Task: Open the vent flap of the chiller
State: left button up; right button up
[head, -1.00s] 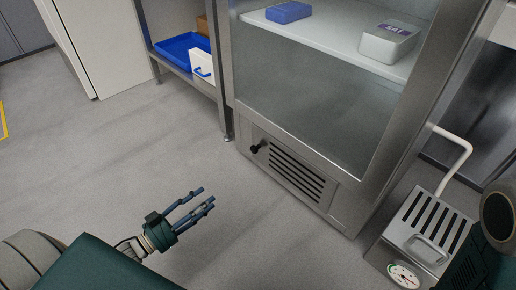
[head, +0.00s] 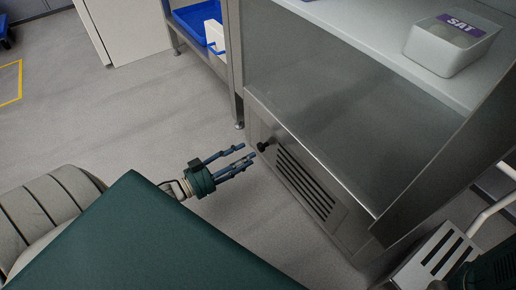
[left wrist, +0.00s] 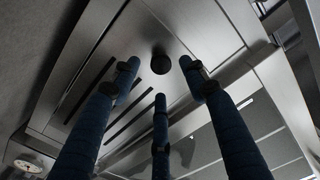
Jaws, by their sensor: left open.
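The chiller (head: 355,150) is a steel cabinet with a glass front. Its vent flap (head: 312,197) is the slotted panel low on the front, with a black knob (head: 264,147) at its upper left. The flap looks closed. My left gripper (head: 245,159) is open and empty, its fingers pointing at the knob from the left, just short of it. In the left wrist view the knob (left wrist: 160,64) shows ahead between the spread fingers (left wrist: 160,95), apart from them.
A container labelled SAT (head: 450,44) stands on the chiller's shelf. A steel rack with a blue tray (head: 197,20) stands to the left of the chiller. A slotted metal box (head: 436,255) with a pipe is at the right.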

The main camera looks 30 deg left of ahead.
aim_at(259, 149)
pick_arm(q)
jog(key=b+x, duration=0.1)
jog(key=x, duration=0.3)
jog(key=shift+w+f+b, duration=0.15)
jog(key=shift+b, duration=0.25)
jog(key=shift+w+d, duration=0.25)
jog(key=shift+w, duration=0.3)
grip_shut()
